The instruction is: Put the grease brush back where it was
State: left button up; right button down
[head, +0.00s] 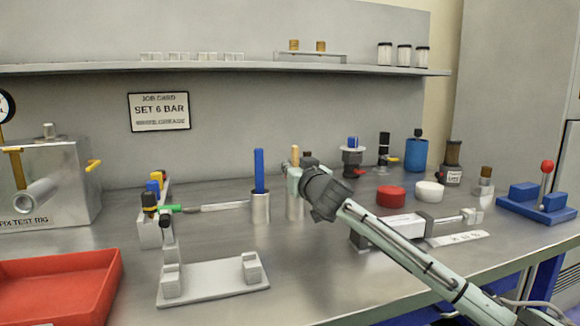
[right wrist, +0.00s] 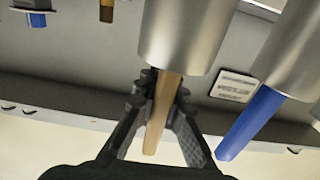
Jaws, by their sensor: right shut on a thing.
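A tan wooden handle (head: 295,152), which looks like the grease brush's, points up at the middle of the bench in the head view. It also shows in the right wrist view (right wrist: 160,118), with its lower end inside a metal cup (right wrist: 185,35). The brush's bristle end is hidden. This cup (head: 294,207) stands on the bench under my right gripper (head: 293,172). My right gripper is shut on the handle just above the cup's mouth. My left gripper is not in view.
A second metal cup (head: 261,208) with a blue handle (head: 259,170) stands close to the left. A valve (head: 352,160) stands behind to the right, with red (head: 391,197) and white (head: 429,191) tubs further right. A metal stand (head: 213,280) lies in front left.

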jog(key=c, duration=1.7)
grip_release()
jog(key=shift+o, duration=0.4)
jog(key=v, duration=0.4)
jog(key=shift+s, duration=0.3)
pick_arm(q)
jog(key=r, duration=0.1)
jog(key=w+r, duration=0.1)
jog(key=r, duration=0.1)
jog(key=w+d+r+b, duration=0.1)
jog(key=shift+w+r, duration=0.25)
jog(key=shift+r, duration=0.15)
pick_arm(e)
jog(key=v, duration=0.7)
jog(key=shift+s+r, duration=0.2)
jog(key=shift+d, duration=0.15)
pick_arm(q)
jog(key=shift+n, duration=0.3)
